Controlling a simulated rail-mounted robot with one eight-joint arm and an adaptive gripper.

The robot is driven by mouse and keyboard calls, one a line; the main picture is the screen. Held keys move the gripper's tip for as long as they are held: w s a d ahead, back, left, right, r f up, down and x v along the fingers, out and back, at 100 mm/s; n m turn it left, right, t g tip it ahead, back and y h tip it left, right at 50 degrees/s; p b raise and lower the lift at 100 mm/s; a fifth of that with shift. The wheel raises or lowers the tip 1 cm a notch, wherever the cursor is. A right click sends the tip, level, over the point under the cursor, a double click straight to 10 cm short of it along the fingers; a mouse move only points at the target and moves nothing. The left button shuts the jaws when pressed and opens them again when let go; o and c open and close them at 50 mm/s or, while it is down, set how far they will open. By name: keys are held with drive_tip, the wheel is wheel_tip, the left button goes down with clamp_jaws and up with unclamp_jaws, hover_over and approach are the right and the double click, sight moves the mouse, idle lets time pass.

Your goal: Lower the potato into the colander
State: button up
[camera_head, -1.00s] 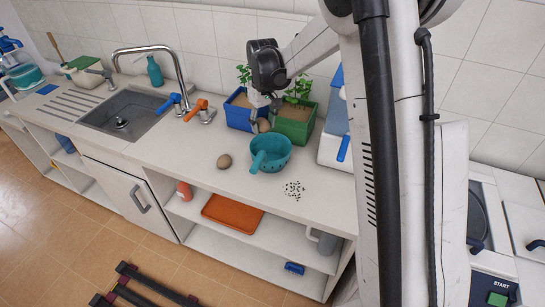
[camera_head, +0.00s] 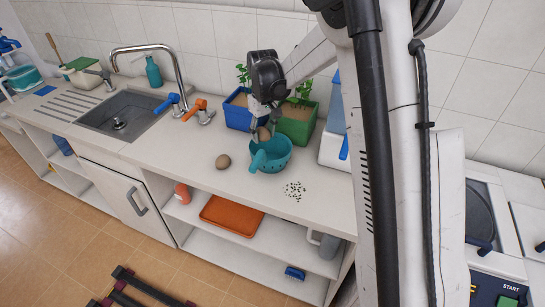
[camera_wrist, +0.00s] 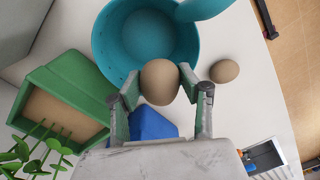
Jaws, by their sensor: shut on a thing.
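My gripper (camera_wrist: 162,90) is shut on a brown potato (camera_wrist: 160,80), with one finger on each side of it. In the head view my gripper (camera_head: 264,124) is at the near side of the planters, and the held potato (camera_head: 264,133) shows just behind the colander's far rim. The teal colander (camera_head: 272,158) stands upright on the counter, its handle toward the front left. In the wrist view the colander (camera_wrist: 110,62) looks empty, and the potato overlaps its near rim. A second potato (camera_head: 222,161) lies on the counter left of the colander; it also shows in the wrist view (camera_wrist: 224,71).
A blue planter (camera_head: 238,117) and a green planter (camera_head: 298,130) with plants stand close behind the colander. Dark specks (camera_head: 294,190) lie on the counter to its right. A sink (camera_head: 118,112) with taps is at left.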

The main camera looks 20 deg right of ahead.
drive_tip(key=b, duration=0.4)
hover_over(271, 156)
drive_tip(key=s+a, duration=0.2)
drive_tip(key=a, duration=0.1)
drive_tip(key=shift+w+f, duration=0.15)
drive_tip(key=shift+f, duration=1.2)
drive_tip(key=shift+w+f, duration=0.1)
drive_tip(key=shift+f, duration=1.25)
drive_tip(key=shift+f+b, duration=0.6)
drive_tip(key=shift+f, duration=0.15)
drive_tip(key=o, duration=1.2)
drive_tip(key=shift+r, duration=0.1)
